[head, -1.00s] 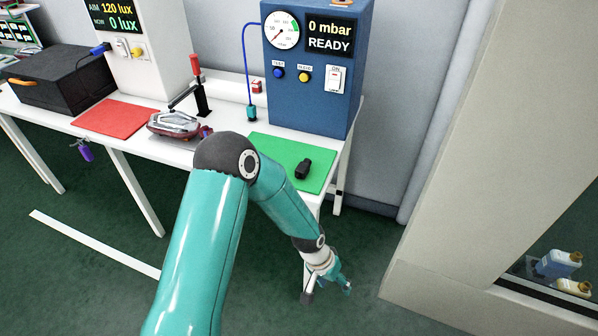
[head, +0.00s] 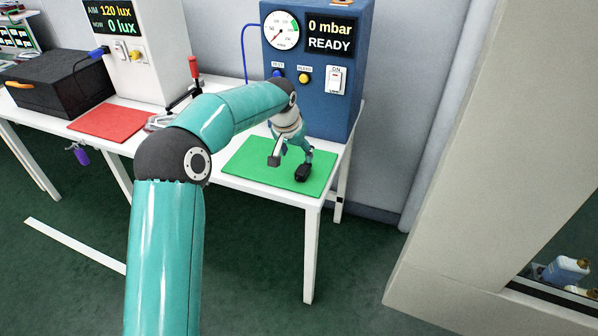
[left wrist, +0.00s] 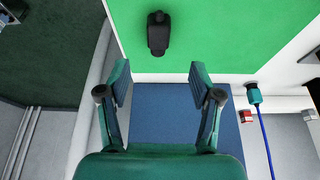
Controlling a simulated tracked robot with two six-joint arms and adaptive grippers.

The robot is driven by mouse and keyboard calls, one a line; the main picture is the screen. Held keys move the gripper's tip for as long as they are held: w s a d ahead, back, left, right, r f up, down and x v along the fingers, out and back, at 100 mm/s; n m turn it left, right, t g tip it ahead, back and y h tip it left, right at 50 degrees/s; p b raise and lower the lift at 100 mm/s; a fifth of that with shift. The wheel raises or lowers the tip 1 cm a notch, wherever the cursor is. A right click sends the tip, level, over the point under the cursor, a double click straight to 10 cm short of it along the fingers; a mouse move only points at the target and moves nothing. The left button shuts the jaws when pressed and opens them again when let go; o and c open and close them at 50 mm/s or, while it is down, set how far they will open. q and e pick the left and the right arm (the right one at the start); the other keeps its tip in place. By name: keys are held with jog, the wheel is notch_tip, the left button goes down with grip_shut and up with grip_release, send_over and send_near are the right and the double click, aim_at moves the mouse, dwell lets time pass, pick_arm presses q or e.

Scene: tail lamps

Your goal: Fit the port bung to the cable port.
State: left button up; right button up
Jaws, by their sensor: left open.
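A small black piece (head: 302,174), which looks like the port bung, lies on the green mat (head: 245,165). It also shows in the left wrist view (left wrist: 158,36), at the top middle on the green. My left gripper (head: 304,154) is over the mat, close to the black piece in the head view. In the left wrist view my left gripper (left wrist: 160,76) is open and empty, its fingers apart with the black piece beyond their tips. The tail lamp (head: 156,122) is mostly hidden behind my left arm. I cannot make out the cable port. My right gripper is not in view.
A blue test box (head: 335,115) with gauge stands behind the mat. A blue hose ends in a teal connector (left wrist: 254,95) beside it. A red mat (head: 105,121), a black box (head: 60,80) and a red-handled clamp (head: 193,70) are to the left.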

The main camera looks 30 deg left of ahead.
aim_at(302, 168)
pick_arm(q)
jog(key=p+x, duration=0.1)
jog(key=x, duration=0.9)
jog(key=shift+w+f, duration=0.2)
jog(key=shift+w, duration=0.1)
grip_shut()
jog(key=shift+r, duration=0.2)
